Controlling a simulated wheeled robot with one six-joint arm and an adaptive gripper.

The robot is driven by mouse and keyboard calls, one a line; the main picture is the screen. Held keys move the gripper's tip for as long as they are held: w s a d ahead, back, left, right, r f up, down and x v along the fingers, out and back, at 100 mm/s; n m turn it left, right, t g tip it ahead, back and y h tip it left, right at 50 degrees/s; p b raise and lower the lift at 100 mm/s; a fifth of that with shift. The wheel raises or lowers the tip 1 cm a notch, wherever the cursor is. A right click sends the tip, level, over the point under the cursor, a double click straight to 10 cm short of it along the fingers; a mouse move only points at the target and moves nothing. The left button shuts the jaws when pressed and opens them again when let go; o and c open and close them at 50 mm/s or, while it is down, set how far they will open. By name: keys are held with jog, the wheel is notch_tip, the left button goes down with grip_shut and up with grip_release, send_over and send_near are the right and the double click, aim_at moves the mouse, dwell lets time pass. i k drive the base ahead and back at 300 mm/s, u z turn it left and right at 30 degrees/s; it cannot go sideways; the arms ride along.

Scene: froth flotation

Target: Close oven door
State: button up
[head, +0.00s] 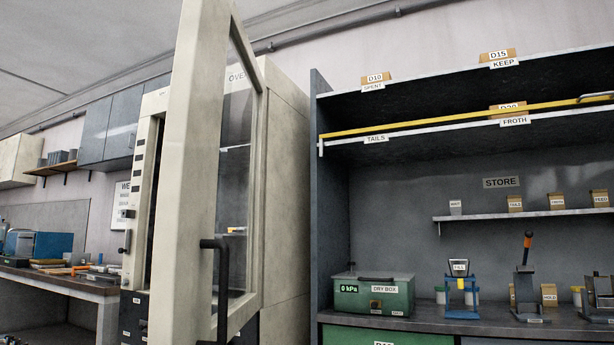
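The oven (286,190) is a tall cream cabinet left of the middle in the head view. Its door (186,190) stands open and swung out toward me, seen close and nearly edge-on. The door has a glass window (236,130) in a cream frame. A dark bar handle (222,290) is on the door's near side, low in the picture. Part of the oven's inside shows through the glass, with a shelf and small items. My gripper is not in this view.
Right of the oven is a dark shelf unit (316,230) with a green dry box (384,294) and several small stands on its counter. A yellow bar (450,118) runs along its upper shelf. A bench (60,282) with a blue box (38,244) stands at the far left.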

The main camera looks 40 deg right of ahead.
aim_at(179, 308)
jog(key=z, duration=0.65)
jog(key=i, duration=0.7)
